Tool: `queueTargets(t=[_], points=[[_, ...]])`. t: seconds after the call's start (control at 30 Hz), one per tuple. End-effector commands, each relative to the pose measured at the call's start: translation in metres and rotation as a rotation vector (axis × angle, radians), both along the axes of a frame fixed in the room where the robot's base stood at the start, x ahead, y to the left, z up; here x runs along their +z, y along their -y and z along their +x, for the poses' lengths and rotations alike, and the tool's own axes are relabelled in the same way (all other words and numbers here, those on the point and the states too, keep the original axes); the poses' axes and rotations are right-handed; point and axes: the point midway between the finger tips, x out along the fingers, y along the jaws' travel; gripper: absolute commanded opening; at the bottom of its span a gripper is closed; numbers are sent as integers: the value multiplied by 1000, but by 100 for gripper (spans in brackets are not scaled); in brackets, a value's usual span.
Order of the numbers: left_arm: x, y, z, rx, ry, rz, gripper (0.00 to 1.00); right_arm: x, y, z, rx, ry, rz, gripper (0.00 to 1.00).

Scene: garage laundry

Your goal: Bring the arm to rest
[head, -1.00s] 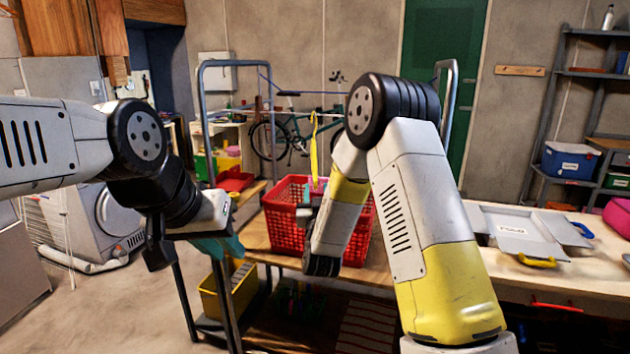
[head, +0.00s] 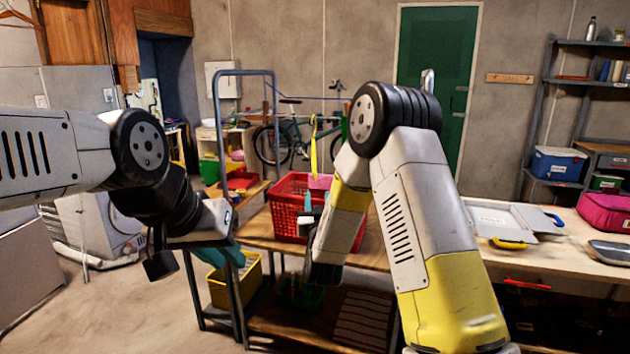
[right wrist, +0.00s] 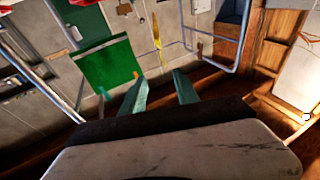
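My left arm comes in from the left in the head view. Its gripper (head: 240,262), with teal fingers pointing down, is in front of the left end of the wooden table; its opening cannot be made out. My right arm is folded in front of the table, with its forearm hanging down before the red basket. In the right wrist view the two teal fingers of my right gripper (right wrist: 157,80) stand apart with nothing between them. In the head view that gripper is mostly hidden by the arm.
The red basket (head: 290,208) stands on the table (head: 262,231). A yellow bin (head: 247,287) sits low at the table's left. A grey case (head: 500,217) and pink bag (head: 606,211) lie on the right worktop. A washing machine (head: 105,222) stands left; bare floor lies front left.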

Motion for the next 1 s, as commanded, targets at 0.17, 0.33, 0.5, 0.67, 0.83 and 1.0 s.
queueTargets(t=[0.17,0.33,0.5,0.67,0.83,1.0], points=[[0,0,0,0,-1,0,24,11,5,2,12,-37,13,37],[0,0,0,0,0,0,24,21,9,3,28,-87,25,37],[0,0,0,0,0,0,24,34,15,1,54,-161,41,37],[0,0,0,0,0,0,24,50,25,-9,84,-258,58,37],[0,0,0,0,0,0,24,74,41,-39,131,-414,76,37],[0,0,0,0,0,0,24,89,63,-99,174,-617,78,37]])
